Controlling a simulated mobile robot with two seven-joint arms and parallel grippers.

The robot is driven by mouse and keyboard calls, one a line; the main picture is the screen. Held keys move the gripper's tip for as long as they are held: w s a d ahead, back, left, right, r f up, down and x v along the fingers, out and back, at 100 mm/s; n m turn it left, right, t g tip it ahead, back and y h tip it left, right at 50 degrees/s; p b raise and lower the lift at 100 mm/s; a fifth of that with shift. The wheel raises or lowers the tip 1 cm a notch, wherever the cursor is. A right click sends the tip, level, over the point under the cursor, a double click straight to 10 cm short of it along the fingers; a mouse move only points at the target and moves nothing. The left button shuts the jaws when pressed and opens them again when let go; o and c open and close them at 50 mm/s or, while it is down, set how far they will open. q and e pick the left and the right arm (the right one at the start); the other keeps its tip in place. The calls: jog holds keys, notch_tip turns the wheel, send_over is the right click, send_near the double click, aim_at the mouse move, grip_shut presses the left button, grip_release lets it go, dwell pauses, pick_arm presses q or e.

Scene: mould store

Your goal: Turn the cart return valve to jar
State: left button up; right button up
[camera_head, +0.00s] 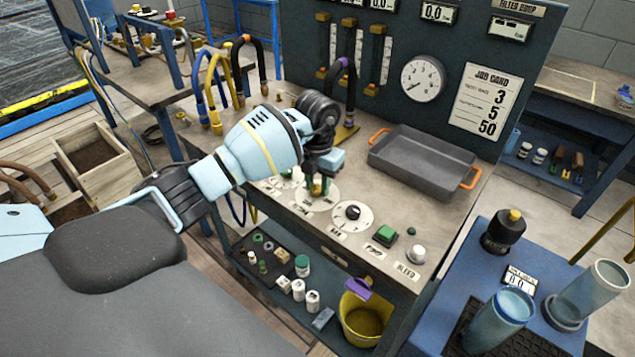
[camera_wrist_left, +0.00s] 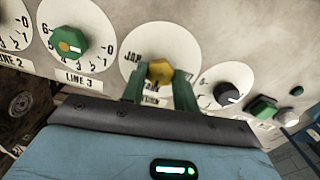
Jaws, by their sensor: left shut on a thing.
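The cart return valve has a yellow knob (camera_wrist_left: 160,72) on a round white dial plate (camera_wrist_left: 133,42). JAR is printed at the plate's upper left, and a partly covered label lies below the knob. My left gripper (camera_wrist_left: 160,88) is shut on the knob, one green finger on each side. In the head view, my left gripper (camera_head: 318,178) points down onto the knob (camera_head: 316,189) at the bench's front edge. The gripper hides part of the dial, and I cannot tell which mark the knob points to. My right gripper is in neither view.
A black knob (camera_head: 353,212) on its own dial, a green button (camera_head: 386,234) and a bleed knob (camera_head: 416,252) sit to the right. A green LINE 3 knob (camera_wrist_left: 69,43) is to the left. A grey tray (camera_head: 420,160) with orange handles stands behind.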

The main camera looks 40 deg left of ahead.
pick_arm(q)
jog(key=m, duration=0.4)
jog(key=shift+m, duration=0.4)
jog(key=shift+m+b, duration=0.3)
jog(key=shift+m, duration=0.6)
jog(key=m, duration=0.3)
jog(key=shift+m, duration=0.3)
jog(key=m+b, duration=0.1)
jog(key=m, duration=0.2)
jog(key=shift+m, duration=0.3)
jog(key=m, duration=0.3)
jog(key=shift+b, duration=0.35)
jog(key=shift+m, duration=0.5)
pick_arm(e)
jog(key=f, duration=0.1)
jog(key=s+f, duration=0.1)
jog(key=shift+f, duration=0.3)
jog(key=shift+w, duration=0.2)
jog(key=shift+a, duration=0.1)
